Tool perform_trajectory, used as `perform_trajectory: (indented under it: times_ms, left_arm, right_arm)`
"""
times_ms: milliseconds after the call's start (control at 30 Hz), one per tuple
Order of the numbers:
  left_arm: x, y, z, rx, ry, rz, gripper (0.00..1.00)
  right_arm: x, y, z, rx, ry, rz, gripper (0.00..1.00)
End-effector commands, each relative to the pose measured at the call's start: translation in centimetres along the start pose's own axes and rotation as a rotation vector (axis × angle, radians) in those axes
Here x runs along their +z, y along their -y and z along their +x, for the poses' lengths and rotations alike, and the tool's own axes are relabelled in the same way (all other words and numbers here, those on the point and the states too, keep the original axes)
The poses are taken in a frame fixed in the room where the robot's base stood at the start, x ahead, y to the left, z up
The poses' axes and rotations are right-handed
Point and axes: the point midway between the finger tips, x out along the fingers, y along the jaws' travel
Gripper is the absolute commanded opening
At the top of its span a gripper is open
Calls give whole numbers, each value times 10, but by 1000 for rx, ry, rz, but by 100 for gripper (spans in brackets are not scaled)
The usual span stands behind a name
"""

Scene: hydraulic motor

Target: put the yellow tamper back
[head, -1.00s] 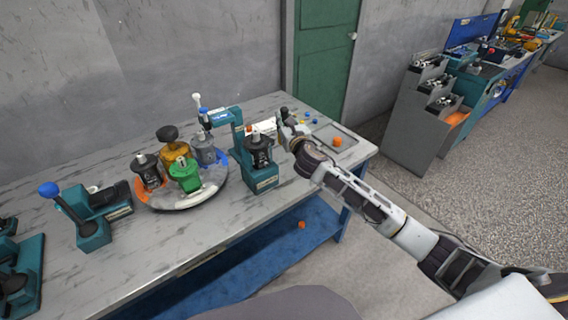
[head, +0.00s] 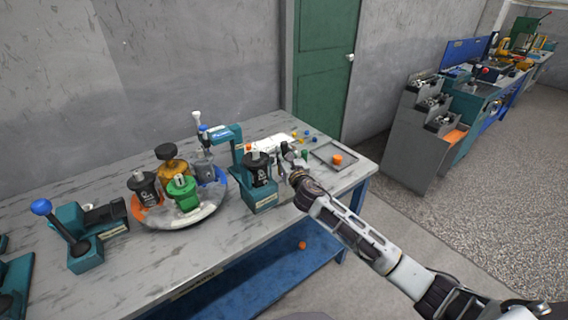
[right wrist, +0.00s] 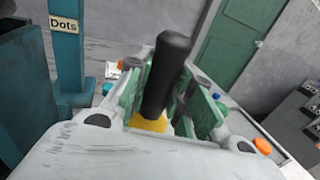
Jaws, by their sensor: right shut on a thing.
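The yellow tamper shows in the right wrist view as a black handle (right wrist: 168,75) with a yellow part (right wrist: 150,124) at its lower end. My right gripper (right wrist: 172,112) is shut on it. In the head view my right gripper (head: 291,160) is just right of the teal press (head: 263,195) with a black cylinder in it, over the right part of the workbench; the tamper is hard to make out there. The tamper's far end is hidden in the wrist view. My left gripper is not in view.
A round turntable (head: 190,218) left of the press bears black, amber, grey and green canisters. A teal lever device (head: 85,255) stands at the left. A shallow tray (head: 322,153) with an orange piece (head: 337,159) lies at the bench's right end. Bare bench lies along the front.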

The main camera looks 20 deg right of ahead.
Motion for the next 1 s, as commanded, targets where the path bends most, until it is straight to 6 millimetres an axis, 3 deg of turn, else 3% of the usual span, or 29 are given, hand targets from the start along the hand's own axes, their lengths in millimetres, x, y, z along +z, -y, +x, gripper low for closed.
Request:
perform_trajectory:
  times_ms: [167,300,500,667,1000]
  left_arm:
    - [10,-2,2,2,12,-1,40]
    - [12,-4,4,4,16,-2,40]
    - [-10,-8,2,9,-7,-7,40]
    - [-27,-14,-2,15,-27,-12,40]
    - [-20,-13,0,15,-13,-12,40]
  right_arm:
    - [-1,0,0,0,3,0,0]
    - [-15,0,0,1,1,1,0]
    - [-33,0,0,1,2,1,0]
    - [-36,0,0,1,3,0,0]
    - [-37,0,0,1,3,-1,0]
